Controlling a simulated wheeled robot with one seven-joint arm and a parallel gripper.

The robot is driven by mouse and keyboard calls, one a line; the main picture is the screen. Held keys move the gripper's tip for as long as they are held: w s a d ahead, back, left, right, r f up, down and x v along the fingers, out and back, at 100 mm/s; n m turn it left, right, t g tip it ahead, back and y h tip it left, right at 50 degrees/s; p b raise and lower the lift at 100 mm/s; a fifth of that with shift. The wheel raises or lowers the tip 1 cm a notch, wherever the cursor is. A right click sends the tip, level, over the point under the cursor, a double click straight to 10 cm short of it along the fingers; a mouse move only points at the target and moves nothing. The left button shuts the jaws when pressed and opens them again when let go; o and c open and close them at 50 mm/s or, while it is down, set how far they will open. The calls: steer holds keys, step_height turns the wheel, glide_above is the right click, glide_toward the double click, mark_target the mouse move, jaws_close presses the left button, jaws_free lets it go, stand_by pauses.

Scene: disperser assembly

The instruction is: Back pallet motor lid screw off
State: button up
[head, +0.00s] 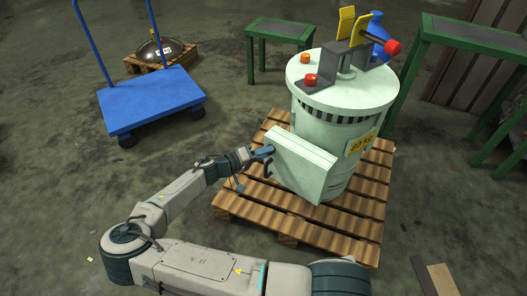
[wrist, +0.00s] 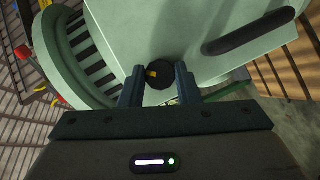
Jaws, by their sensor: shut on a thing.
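A pale green machine drum (head: 325,120) stands upright on a wooden pallet (head: 335,230). A pale green box-shaped motor lid (head: 305,165) is on its near side, with a dark handle (wrist: 248,32) seen in the wrist view. A round black screw (wrist: 160,80) with a yellow mark sits on the lid's face in the wrist view. My gripper (wrist: 160,72) has one finger on each side of the screw and is shut on it. In the head view my gripper (head: 262,153) reaches the lid's left side and hides the screw.
A blue trolley (head: 155,98) stands at the left, with a small pallet (head: 158,62) carrying a dark dome (head: 160,50) behind it. Green tables (head: 280,28) stand behind and right of the machine. The floor between the trolley and the pallet is free.

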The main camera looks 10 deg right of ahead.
steer(key=shift+w+a+f+n+t+h+p, duration=0.15)
steer(key=shift+n+h+p, duration=0.25)
steer(key=shift+n, duration=1)
steer(key=shift+s+r+n+t+h+p, duration=0.1)
steer(key=shift+n+t+h+p, duration=0.15)
steer(key=shift+n+h, duration=0.75)
steer(key=shift+w+a+f+n+t+h+p, duration=0.1)
steer(key=shift+n+p, duration=0.2)
steer(key=shift+n, duration=1.5)
steer(key=o, duration=1)
steer(key=shift+c, duration=0.2)
steer(key=shift+d, duration=0.15)
steer(key=p+v, duration=0.1)
steer(key=v, duration=1.3)
steer(key=shift+f, duration=0.15)
